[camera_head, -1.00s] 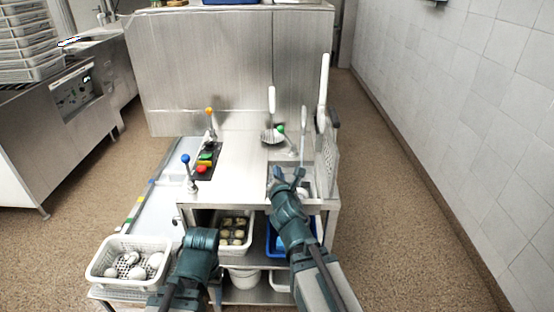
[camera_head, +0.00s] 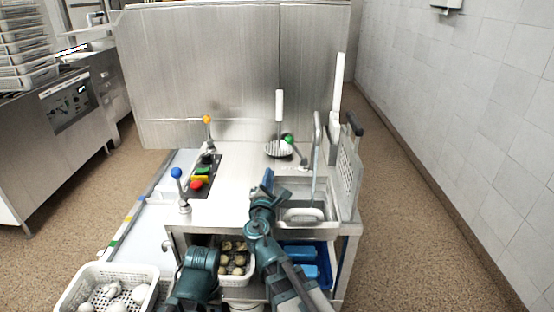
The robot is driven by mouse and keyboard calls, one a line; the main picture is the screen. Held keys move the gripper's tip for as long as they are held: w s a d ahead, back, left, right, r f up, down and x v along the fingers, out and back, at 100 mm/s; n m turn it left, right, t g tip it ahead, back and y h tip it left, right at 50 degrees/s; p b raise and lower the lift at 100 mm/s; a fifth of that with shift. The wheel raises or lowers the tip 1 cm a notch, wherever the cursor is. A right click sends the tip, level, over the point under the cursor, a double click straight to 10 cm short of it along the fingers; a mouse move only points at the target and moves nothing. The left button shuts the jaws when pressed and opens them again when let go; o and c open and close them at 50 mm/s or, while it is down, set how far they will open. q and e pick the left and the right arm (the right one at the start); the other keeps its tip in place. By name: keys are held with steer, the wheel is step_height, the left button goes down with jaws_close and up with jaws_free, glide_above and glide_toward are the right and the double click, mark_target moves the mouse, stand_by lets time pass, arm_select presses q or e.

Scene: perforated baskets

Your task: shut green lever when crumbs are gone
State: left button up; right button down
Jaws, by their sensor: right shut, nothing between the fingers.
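The green lever (camera_head: 288,139) is a green knob at the back right of the steel worktop, beside a white-handled skimmer (camera_head: 279,148). My right gripper (camera_head: 266,180) is over the worktop's front part, left of the sink (camera_head: 328,194); it is shut and empty, apart from the lever. My left arm is low at the front, and its gripper is not visible. No crumbs can be made out. A white brush-like object (camera_head: 304,214) lies in the sink.
A blue-knobbed lever (camera_head: 176,173), an orange-knobbed lever (camera_head: 207,120) and a red button (camera_head: 196,184) stand at the left. A white basket (camera_head: 150,272) holds white items. A perforated panel (camera_head: 349,175) stands upright at the right. A blue bin (camera_head: 322,252) is below.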

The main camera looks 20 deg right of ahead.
mark_target(297, 150)
steer(key=x, duration=1)
steer(key=shift+s+d+r+p, duration=0.15)
steer(key=shift+d+r+p, duration=0.25)
steer(key=shift+r+p, duration=0.15)
steer(key=shift+s+d+r+p, duration=0.15)
steer(key=shift+d+r+p, duration=0.3)
steer(key=shift+p, duration=0.15)
steer(key=shift+d+r+p, duration=0.3)
steer(key=shift+d+p, duration=0.1)
steer(key=shift+d, duration=0.25)
steer(key=shift+r, duration=0.1)
steer(key=shift+s+d+r+m+p, duration=0.1)
steer(key=shift+d+r+m+p, duration=0.1)
steer(key=shift+m+p, duration=0.15)
